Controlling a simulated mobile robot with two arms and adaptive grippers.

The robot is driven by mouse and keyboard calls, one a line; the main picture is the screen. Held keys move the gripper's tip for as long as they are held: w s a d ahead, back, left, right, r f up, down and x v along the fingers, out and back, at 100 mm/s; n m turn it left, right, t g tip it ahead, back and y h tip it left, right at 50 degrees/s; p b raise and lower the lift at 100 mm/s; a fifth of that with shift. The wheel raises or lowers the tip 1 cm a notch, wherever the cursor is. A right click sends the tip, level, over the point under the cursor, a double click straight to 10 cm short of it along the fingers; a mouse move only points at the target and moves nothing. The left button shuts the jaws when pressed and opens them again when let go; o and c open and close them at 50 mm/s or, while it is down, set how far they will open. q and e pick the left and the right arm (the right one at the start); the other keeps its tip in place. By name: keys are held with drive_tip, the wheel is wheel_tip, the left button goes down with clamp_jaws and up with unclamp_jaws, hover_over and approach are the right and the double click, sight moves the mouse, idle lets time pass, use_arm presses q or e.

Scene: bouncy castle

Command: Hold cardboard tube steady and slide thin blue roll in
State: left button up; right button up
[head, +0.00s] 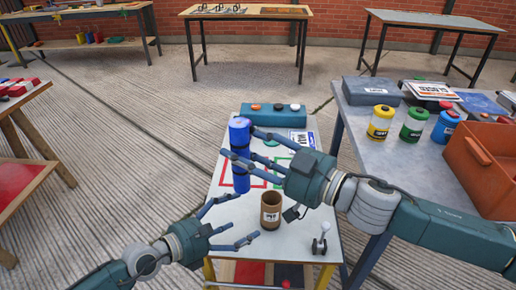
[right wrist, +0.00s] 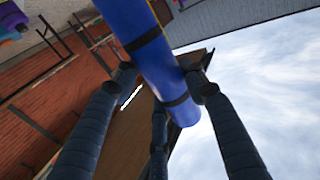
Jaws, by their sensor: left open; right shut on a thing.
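The thin blue roll (head: 240,133) has dark bands and stands upright in my right gripper (head: 245,150). The gripper is shut on it and holds it above the small table. In the right wrist view the blue roll (right wrist: 150,50) lies between the fingers of the right gripper (right wrist: 160,95). The brown cardboard tube (head: 270,212) stands upright on the table, open end up, with a white label. The roll is above and left of the tube, apart from it. My left gripper (head: 225,222) is open, low and just left of the tube, with nothing between its fingers.
At right, another table holds yellow, green and blue jars (head: 412,125) and an orange crate (head: 484,170). Red blocks (head: 16,88) lie at left.

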sight(268, 206)
drive_tip(key=shift+w+a+f+n+g+y, duration=0.25)
drive_tip(key=shift+w+a+n+g+y, duration=0.15)
drive_tip(key=shift+n+g, duration=0.25)
drive_tip(key=shift+w+a+f+n+g+y, duration=0.15)
drive_tip(key=shift+w+f+n+g+y, duration=0.3)
drive_tip(key=shift+g, duration=0.4)
use_arm(q)
drive_tip(key=x, duration=1.2)
drive_tip(key=shift+f, duration=0.1)
use_arm(e)
drive_tip(key=w+d+f+n+g, duration=0.1)
drive_tip(key=w+d+f+g, duration=0.1)
drive_tip(key=w+d, duration=0.5)
drive_tip(key=shift+d+f+n+g, duration=0.15)
drive_tip(key=shift+d+n+g, duration=0.2)
drive_tip(key=shift+n+g, duration=0.05)
drive_tip(key=shift+y, duration=0.25)
use_arm(q)
drive_tip(key=c, duration=1.7)
